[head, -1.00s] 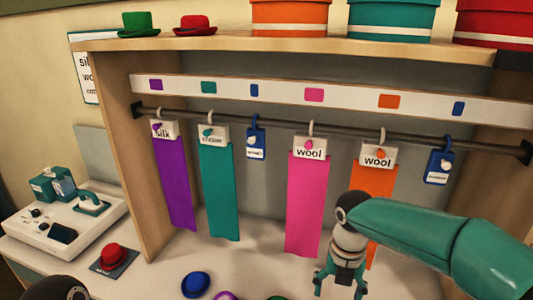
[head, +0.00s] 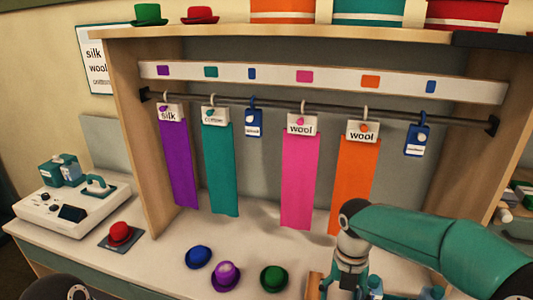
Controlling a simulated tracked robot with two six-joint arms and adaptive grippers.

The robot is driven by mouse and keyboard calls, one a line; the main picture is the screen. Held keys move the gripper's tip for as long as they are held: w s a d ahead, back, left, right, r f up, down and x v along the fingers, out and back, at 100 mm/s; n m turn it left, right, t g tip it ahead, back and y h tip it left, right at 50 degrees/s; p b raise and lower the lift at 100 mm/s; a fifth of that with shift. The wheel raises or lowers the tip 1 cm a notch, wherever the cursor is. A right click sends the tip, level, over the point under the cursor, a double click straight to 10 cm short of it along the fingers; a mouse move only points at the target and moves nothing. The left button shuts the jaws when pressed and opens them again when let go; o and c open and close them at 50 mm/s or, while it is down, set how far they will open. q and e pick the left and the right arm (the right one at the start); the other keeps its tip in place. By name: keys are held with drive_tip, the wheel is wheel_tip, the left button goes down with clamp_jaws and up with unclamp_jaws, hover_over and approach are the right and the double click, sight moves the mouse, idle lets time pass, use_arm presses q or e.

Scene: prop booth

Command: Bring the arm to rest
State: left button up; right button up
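My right arm (head: 430,240) is green and comes in from the right. Its gripper (head: 343,290) hangs down at the bottom edge, in front of the orange cloth strip (head: 352,190). The fingers look spread apart, with nothing seen between them; their tips are partly cut off by the frame edge. A dark part of my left arm (head: 75,292) shows at the bottom left corner. My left gripper is out of view.
A rail (head: 390,118) carries purple, teal, pink and orange strips and two blue tags. Blue (head: 198,257), purple (head: 226,275) and green hats (head: 273,278) lie on the counter. A red hat (head: 120,233) sits left, near a white device (head: 72,208). Small bottles (head: 374,287) stand close beside my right gripper.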

drive_tip(key=s+d+f+m+g+b, duration=0.15)
drive_tip(key=s+f, duration=0.25)
drive_tip(key=f, duration=0.4)
drive_tip(key=s+f+g+b, duration=0.2)
drive_tip(key=s+f, duration=0.2)
drive_tip(key=f, duration=0.4)
drive_tip(key=s+a+f+m+t+y+b, duration=0.15)
drive_tip(key=s+a+f+m, duration=0.25)
drive_tip(key=s+f+m, duration=0.55)
drive_tip(key=s+a+f+m+y+b, duration=0.3)
drive_tip(key=s+f+m, duration=0.3)
drive_tip(key=f+m, duration=0.55)
drive_tip(key=w+m+t, duration=0.1)
drive_tip(key=m, duration=0.3)
drive_tip(key=w+r+m+t, duration=0.1)
drive_tip(key=m, duration=0.2)
drive_tip(key=w+m+t, duration=0.1)
drive_tip(key=w+m, duration=0.1)
drive_tip(key=m, duration=0.2)
drive_tip(key=shift+d+r+m+t, duration=0.2)
drive_tip(key=shift+d+m+t, duration=0.1)
drive_tip(key=shift+d+m, duration=0.05)
drive_tip(key=shift+c, duration=0.2)
